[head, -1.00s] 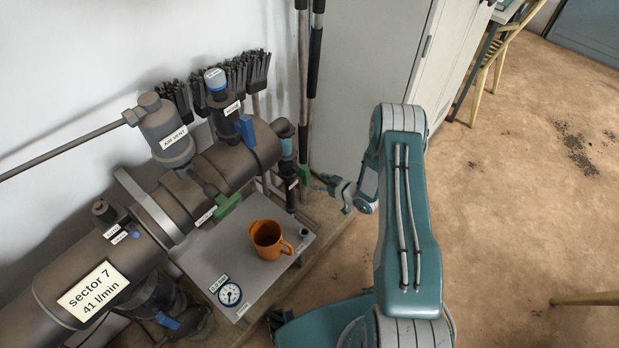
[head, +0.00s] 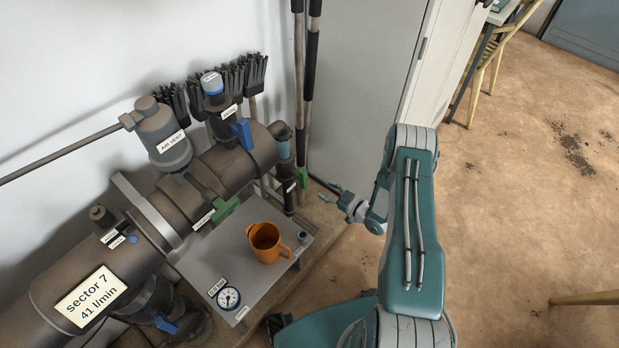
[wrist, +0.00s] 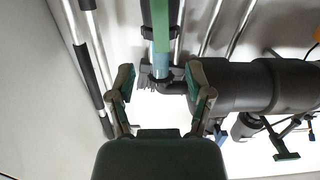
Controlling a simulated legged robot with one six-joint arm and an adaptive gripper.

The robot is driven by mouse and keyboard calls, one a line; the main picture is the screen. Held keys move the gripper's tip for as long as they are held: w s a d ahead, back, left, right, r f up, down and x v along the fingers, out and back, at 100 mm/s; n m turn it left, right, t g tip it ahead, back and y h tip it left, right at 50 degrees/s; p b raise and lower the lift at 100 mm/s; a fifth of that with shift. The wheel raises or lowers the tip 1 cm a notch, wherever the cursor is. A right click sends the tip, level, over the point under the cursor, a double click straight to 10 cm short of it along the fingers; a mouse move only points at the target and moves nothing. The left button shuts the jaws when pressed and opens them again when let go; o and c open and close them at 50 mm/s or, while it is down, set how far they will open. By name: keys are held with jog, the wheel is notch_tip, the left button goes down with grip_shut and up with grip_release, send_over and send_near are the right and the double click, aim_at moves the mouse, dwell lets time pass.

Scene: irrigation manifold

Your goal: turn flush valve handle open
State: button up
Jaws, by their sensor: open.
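A green handle (head: 303,177) sits on the dark vertical drain pipe at the far end of the manifold; its label is too small to read. A second green handle (head: 226,210) is on the main pipe's near side, beside a label I cannot read. I cannot tell by label which is the flush valve. My gripper (head: 328,191) is open and empty, just right of the drain pipe's handle and apart from it. In the wrist view, the open fingers (wrist: 161,80) frame the drain pipe, with the green handle (wrist: 161,30) upright beyond them, centred.
An orange mug (head: 266,243) and a gauge (head: 228,297) are on the grey plate (head: 205,262). Blue handles are at the pipe's top (head: 242,133) and lower left (head: 165,323). Poles (head: 311,80) and a cabinet (head: 365,70) stand behind.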

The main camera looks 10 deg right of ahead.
aim_at(306, 176)
jog(key=shift+t+y, duration=0.4)
jog(key=shift+t, duration=0.1)
jog(key=x, duration=1)
jog(key=shift+w+a+f, duration=0.15)
jog(key=shift+w+a, duration=0.05)
jog(key=shift+a, duration=0.05)
grip_shut()
